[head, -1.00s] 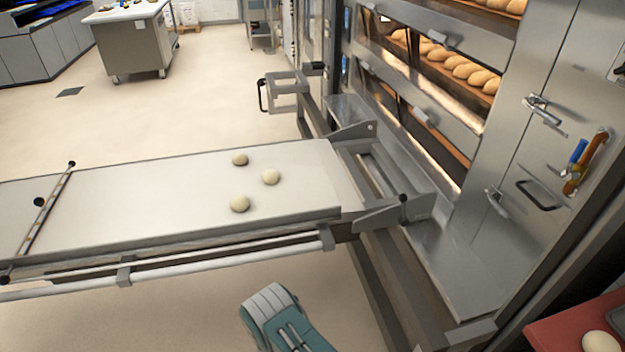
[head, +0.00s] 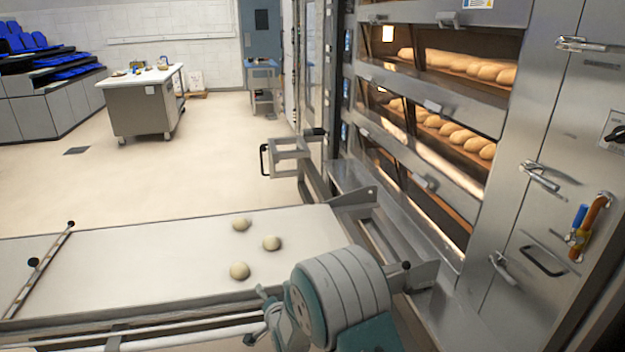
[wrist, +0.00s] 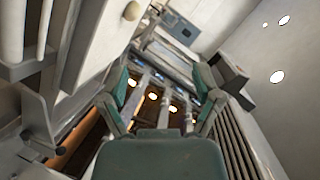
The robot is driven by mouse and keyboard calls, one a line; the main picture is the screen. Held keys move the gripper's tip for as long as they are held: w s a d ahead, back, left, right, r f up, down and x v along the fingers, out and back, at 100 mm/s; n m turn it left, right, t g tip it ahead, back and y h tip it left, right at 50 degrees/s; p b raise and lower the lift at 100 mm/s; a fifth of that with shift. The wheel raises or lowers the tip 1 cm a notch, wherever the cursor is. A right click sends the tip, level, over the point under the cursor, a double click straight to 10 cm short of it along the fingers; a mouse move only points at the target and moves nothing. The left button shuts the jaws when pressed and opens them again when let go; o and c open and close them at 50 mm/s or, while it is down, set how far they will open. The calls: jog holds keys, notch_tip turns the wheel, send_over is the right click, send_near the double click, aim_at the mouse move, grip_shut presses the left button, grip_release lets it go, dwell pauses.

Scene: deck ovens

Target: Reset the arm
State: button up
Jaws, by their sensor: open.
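My gripper (wrist: 164,92) shows in the wrist view with its two teal fingers spread apart and nothing between them. In the head view my gripper (head: 262,316) is at the bottom centre, in front of the near edge of the loader belt. My grey and teal arm link beside it hides part of the loader's right end. Three round dough pieces (head: 240,271) lie on the pale loader belt (head: 150,258), apart from my gripper. The wrist view is tilted and looks upward past the fingers toward ceiling lights.
The deck oven (head: 440,120) with loaves inside stands at the right, close to my arm. A metal loader bracket (head: 285,155) sticks out beside it. A worktable (head: 145,105) stands at the back left. The floor (head: 200,160) beyond the belt is clear.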

jog(key=s+d+r+n+g+h, duration=0.2)
jog(key=s+d+r, duration=0.3)
jog(key=d+r, duration=0.45)
jog(key=s+d+r+n+g+h, duration=0.1)
jog(key=s+d+r+g+h, duration=0.1)
jog(key=s+d+r, duration=0.7)
jog(key=s+d+r+n+g, duration=0.1)
jog(key=s+d+r, duration=0.1)
jog(key=s, duration=0.5)
jog(key=s+d+r+n+g+h, duration=0.1)
jog(key=s+d, duration=0.3)
jog(key=s, duration=0.3)
jog(key=s+d+r+n+g, duration=0.1)
jog(key=s+d+r+g, duration=0.1)
jog(key=s, duration=0.5)
jog(key=shift+s+d+r+h, duration=0.3)
jog(key=shift+d+h, duration=0.1)
jog(key=shift+d, duration=0.1)
jog(key=shift+w, duration=0.1)
